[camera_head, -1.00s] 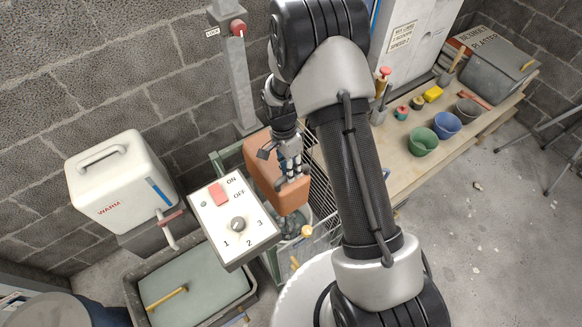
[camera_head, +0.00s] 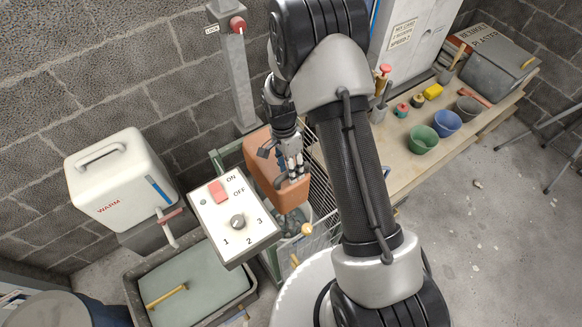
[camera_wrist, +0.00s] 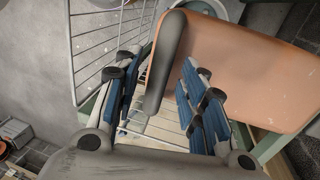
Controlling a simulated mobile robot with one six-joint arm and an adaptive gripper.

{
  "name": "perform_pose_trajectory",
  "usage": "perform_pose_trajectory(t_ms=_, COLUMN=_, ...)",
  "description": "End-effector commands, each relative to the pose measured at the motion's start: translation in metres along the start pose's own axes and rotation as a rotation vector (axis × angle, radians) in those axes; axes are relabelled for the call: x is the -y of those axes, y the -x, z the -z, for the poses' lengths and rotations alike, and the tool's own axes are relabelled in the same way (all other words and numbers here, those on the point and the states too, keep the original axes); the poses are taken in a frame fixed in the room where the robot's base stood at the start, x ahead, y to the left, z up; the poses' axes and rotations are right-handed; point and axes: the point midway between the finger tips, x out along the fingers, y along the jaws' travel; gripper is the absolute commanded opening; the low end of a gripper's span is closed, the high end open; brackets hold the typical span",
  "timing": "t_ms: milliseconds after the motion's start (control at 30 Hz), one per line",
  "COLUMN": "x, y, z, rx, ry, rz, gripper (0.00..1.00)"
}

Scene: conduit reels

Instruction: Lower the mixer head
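The mixer head (camera_head: 259,160) is an orange-brown block, seen tilted at the middle of the head view. It also fills the upper right of the wrist view (camera_wrist: 240,70). A dark grey bar-shaped handle (camera_wrist: 166,62) stands out from its near side. My gripper (camera_head: 291,178) is at the front of the head. In the wrist view, its blue-padded fingers (camera_wrist: 160,100) are apart, one on each side of the handle, with a visible gap on the left. Whether the right pad touches the handle I cannot tell. My gripper partly hides the head in the head view.
A control box (camera_head: 236,217) with a red switch and dial stands close left of the head. A post carries a red knob (camera_head: 238,24) by a "LOCK" label. A wire guard (camera_wrist: 105,40) lies left of my fingers. A bench (camera_head: 400,165) with bowls is at right.

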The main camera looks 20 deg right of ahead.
Motion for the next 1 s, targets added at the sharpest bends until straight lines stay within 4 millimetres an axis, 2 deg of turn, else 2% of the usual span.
perform_pose_trajectory(t_ms=167, x=0.002, y=0.019, z=0.0, rx=-0.001, ry=0.0, rz=0.005, gripper=0.38)
perform_pose_trajectory(t_ms=400, x=0.002, y=0.07, z=0.0, rx=-0.002, ry=0.0, rz=0.006, gripper=0.38)
perform_pose_trajectory(t_ms=600, x=0.001, y=0.104, z=0.0, rx=-0.001, ry=0.0, rz=0.003, gripper=0.38)
perform_pose_trajectory(t_ms=800, x=0.0, y=0.118, z=0.0, rx=0.0, ry=0.001, rz=0.001, gripper=0.38)
perform_pose_trajectory(t_ms=1000, x=0.0, y=0.119, z=0.0, rx=0.0, ry=0.0, rz=-0.001, gripper=0.38)
